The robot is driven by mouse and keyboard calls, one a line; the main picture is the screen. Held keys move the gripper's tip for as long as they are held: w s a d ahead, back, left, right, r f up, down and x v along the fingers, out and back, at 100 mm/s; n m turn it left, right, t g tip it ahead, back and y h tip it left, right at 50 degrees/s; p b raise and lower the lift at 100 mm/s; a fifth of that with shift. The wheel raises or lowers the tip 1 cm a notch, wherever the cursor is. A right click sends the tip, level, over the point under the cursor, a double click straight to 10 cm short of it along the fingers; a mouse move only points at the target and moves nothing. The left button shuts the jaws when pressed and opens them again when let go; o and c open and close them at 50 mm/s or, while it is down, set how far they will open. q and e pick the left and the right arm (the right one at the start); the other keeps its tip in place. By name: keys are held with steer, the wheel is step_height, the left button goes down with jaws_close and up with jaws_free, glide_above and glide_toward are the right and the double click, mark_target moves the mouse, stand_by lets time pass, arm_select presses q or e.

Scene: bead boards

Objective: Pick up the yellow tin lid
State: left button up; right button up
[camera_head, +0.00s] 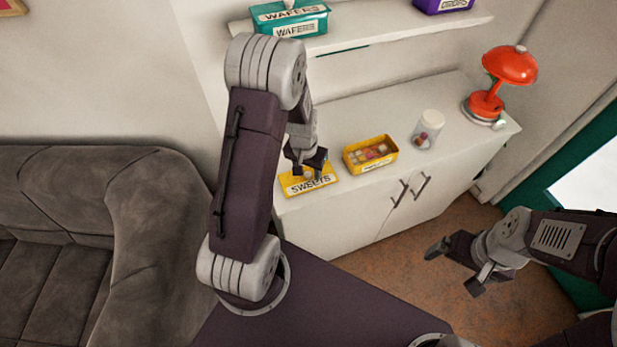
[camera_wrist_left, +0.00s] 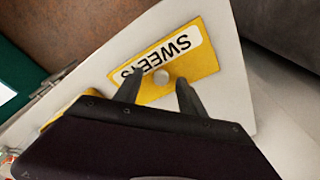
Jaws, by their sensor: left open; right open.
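The yellow tin lid (camera_head: 308,182) lies flat on the white cabinet top near its left end, with a white "SWEETS" label. It also shows in the left wrist view (camera_wrist_left: 205,64), where a small round knob (camera_wrist_left: 161,76) stands on it. My left gripper (camera_head: 311,163) is open over the lid and partly hides it. In the left wrist view its two fingers (camera_wrist_left: 158,92) stand on either side of the knob, apart from each other; whether they touch the lid I cannot tell. My right gripper (camera_head: 452,268) is open and empty, over the floor at the right.
The open yellow tin (camera_head: 351,167) with sweets stands right of the lid. Beyond it are a glass jar (camera_head: 428,130) and a red lamp (camera_head: 510,66). A shelf (camera_head: 385,33) above holds a teal wafers tin (camera_head: 290,22). A sofa (camera_head: 150,215) is at the left.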

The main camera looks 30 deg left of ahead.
arm_select(q)
steer(key=shift+w+f, duration=0.1)
steer(key=shift+f, duration=0.5)
steer(key=shift+a+f, duration=0.15)
jaws_close()
steer(key=shift+r, duration=0.2)
